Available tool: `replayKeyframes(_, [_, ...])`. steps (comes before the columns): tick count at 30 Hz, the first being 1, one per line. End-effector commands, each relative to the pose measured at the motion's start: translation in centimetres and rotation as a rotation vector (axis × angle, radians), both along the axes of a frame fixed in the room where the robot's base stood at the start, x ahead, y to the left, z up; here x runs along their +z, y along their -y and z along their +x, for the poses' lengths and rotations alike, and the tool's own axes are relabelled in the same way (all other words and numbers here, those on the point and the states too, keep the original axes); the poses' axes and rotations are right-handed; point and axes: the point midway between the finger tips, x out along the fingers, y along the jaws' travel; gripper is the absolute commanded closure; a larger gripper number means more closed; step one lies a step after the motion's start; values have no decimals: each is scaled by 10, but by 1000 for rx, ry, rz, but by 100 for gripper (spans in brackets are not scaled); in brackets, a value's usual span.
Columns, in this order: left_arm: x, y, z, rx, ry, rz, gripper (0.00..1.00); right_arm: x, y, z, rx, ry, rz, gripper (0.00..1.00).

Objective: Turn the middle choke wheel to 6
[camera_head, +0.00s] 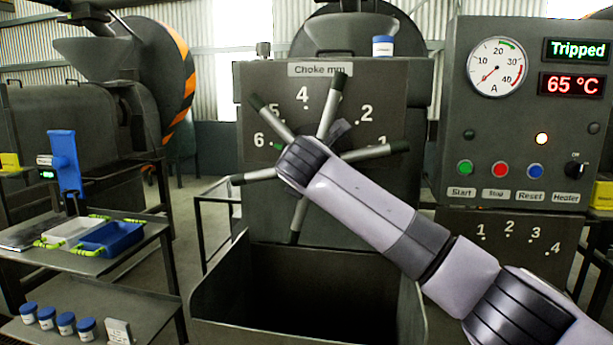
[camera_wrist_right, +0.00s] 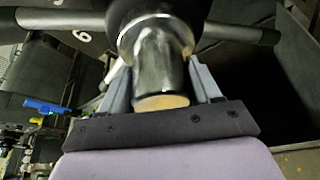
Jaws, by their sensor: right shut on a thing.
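The middle choke wheel (camera_head: 333,105) has several dark-tipped spokes and stands in front of a grey plate labelled "Choke mm" (camera_head: 320,69). Numbers run around it, from 1 at right, over 4 at top, to 6 (camera_head: 259,140) at left. A small green mark (camera_head: 277,146) shows beside the 6. My right arm covers the hub in the head view. In the right wrist view my right gripper (camera_wrist_right: 160,78) is shut on the wheel's shiny round hub (camera_wrist_right: 153,50), one finger on each side. A pointer cannot be clearly made out. My left gripper is out of view.
A control panel (camera_head: 455,130) at right shows "Tripped" and 65 °C. A second numbered scale (camera_head: 508,238) sits below it. An open bin (camera_head: 205,295) lies below the wheel. At left, a table (camera_head: 130,262) carries trays; lidded jars (camera_head: 66,322) stand lower.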

Motion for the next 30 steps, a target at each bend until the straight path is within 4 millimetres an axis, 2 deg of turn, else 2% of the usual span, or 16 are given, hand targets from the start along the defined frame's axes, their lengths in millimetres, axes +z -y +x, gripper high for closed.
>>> replayKeyframes(15, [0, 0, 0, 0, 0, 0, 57, 1, 0, 0, 1, -4, -26, 92])
replayKeyframes(16, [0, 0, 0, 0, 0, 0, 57, 1, 0, 0, 1, -4, -26, 34])
replayKeyframes(18, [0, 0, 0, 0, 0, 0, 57, 1, 0, 0, 1, -4, -26, 16])
replayKeyframes(30, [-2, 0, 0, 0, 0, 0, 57, 1, -1, -3, 2, -4, -20, 16])
